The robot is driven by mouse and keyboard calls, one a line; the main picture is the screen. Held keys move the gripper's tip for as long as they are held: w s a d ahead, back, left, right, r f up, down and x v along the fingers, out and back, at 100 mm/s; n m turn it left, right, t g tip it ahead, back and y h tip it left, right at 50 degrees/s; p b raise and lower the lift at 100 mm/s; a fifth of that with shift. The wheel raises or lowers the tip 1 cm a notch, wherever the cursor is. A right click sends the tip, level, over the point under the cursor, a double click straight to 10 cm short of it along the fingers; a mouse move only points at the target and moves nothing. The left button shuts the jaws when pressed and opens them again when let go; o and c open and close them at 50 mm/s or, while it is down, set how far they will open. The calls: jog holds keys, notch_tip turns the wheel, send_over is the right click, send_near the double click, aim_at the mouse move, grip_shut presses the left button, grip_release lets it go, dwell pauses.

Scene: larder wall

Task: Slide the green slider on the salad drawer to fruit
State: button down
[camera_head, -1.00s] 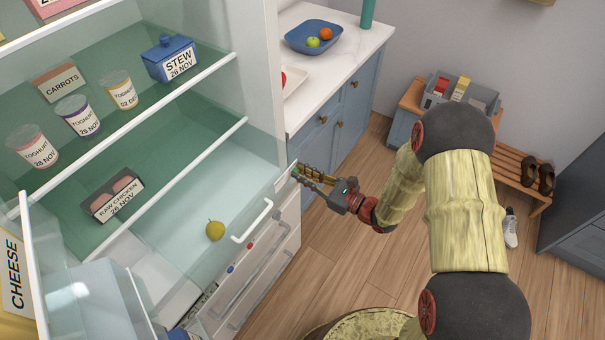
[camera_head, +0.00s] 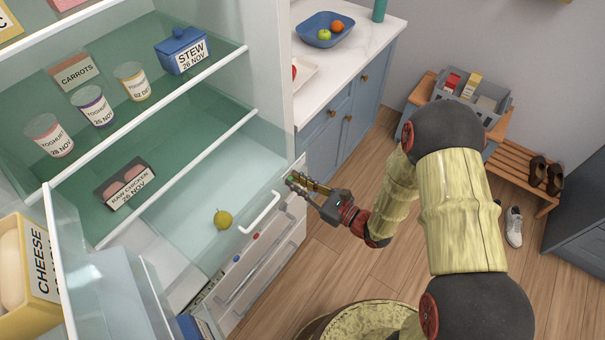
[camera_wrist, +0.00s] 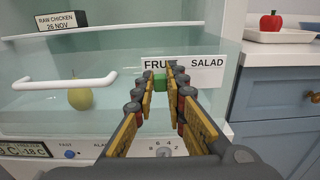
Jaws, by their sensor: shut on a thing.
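The green slider (camera_wrist: 160,81) sits on the front of the clear salad drawer (camera_wrist: 40,105), just below the word FRUIT on the label (camera_wrist: 207,64). SALAD is to its right. My fingers partly cover FRUIT. My gripper (camera_wrist: 160,84) has its fingertips on both sides of the slider, shut on it. In the head view my gripper (camera_head: 291,180) reaches the drawer's right front end from the right, and a bit of green (camera_head: 291,178) shows at its tips.
A white handle (camera_wrist: 65,84) crosses the drawer front left of my gripper. A yellow-green fruit (camera_head: 223,219) lies in the drawer. The open fridge door holds a cheese box (camera_head: 30,262). Blue cabinets (camera_head: 340,125) stand to the right. The floor between is clear.

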jog(key=shift+s+a, duration=0.1)
jog(key=shift+s, duration=0.05)
jog(key=c, duration=1.8)
grip_release()
jog(key=v, duration=1.2)
